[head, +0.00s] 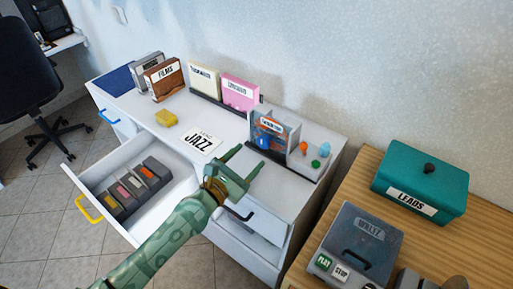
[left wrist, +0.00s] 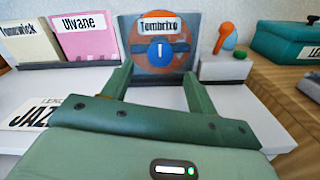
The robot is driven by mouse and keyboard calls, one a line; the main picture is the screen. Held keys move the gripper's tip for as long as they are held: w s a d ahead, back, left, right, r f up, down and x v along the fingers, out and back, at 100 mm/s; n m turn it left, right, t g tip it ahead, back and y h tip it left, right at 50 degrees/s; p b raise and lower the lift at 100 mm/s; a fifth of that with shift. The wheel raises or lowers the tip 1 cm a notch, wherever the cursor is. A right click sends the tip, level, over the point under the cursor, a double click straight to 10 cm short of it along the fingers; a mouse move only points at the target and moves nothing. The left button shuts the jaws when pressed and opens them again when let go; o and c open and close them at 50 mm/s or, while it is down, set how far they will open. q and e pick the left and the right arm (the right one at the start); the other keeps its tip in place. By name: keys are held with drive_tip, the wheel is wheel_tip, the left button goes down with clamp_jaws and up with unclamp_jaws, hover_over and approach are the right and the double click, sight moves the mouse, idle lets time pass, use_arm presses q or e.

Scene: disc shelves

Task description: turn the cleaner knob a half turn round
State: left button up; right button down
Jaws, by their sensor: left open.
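The blue cleaner knob (head: 263,142) sits on the front of an upright grey cleaner holding an orange-brown disc labelled "Tombrixo". In the left wrist view the knob (left wrist: 160,53) faces me, with a short upright white mark on it. My left gripper (head: 250,156) is open and empty, pointing at the cleaner. In the left wrist view its two fingers (left wrist: 158,74) stand to the left and right of the knob, below and short of it; no contact shows. My right gripper is not in view.
The cleaner stands on a white cabinet with a "JAZZ" card (head: 201,140), a yellow sponge (head: 166,118) and disc cases (head: 240,91). A drawer (head: 138,190) is open at left. Small items stand right of the cleaner. A teal "LEADS" box (head: 420,183) and grey player (head: 360,245) are on the wooden table.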

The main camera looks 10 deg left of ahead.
sight(261, 144)
use_arm(q)
drive_tip(key=x, duration=0.5)
drive_tip(key=c, duration=1)
